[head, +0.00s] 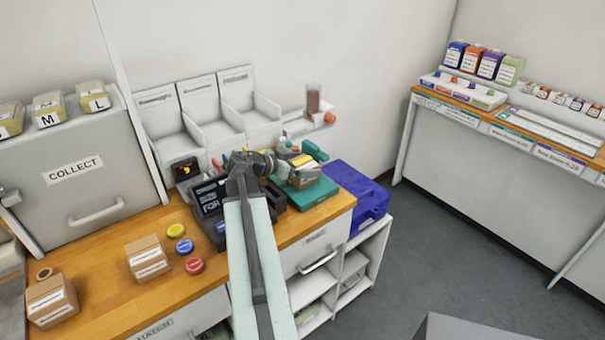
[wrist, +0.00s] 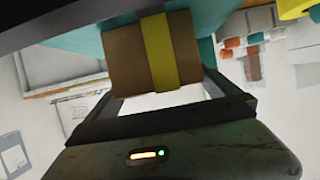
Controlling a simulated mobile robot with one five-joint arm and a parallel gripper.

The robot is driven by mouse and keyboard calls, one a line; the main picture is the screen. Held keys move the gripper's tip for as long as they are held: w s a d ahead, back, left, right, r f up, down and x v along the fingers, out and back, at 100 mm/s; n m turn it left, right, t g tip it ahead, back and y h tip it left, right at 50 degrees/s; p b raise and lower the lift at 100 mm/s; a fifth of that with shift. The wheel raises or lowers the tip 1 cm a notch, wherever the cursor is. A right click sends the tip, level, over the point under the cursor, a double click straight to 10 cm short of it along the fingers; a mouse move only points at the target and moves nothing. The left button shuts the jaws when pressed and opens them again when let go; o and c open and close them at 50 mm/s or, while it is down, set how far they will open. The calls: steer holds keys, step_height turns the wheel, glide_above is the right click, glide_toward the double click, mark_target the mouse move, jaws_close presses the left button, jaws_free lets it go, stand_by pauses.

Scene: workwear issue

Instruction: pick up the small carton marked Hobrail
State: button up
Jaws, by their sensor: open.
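A small brown carton with a yellow band (wrist: 123,62) is close ahead of my gripper (wrist: 168,90) in the wrist view. The open fingers lie on either side of its near end; I cannot tell whether they touch it. In the head view my gripper (head: 284,165) is at the back of the counter, beside a small brown carton with a pale and yellow top (head: 304,181) on a teal case (head: 306,196). Two other brown cartons with white labels stand on the counter, one in the middle (head: 148,259) and one at the left (head: 51,302). The name Hobrail is not legible on any carton.
A dark device (head: 208,196) stands left of my arm. Yellow, blue and red round tins (head: 195,265) sit by the middle carton. A blue case (head: 359,197) is right of the counter. White bins (head: 200,105) stand behind.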

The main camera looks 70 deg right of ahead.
mark_target(302, 163)
steer(key=c, duration=1.7)
step_height(302, 163, up, 10)
steer(key=p, duration=1)
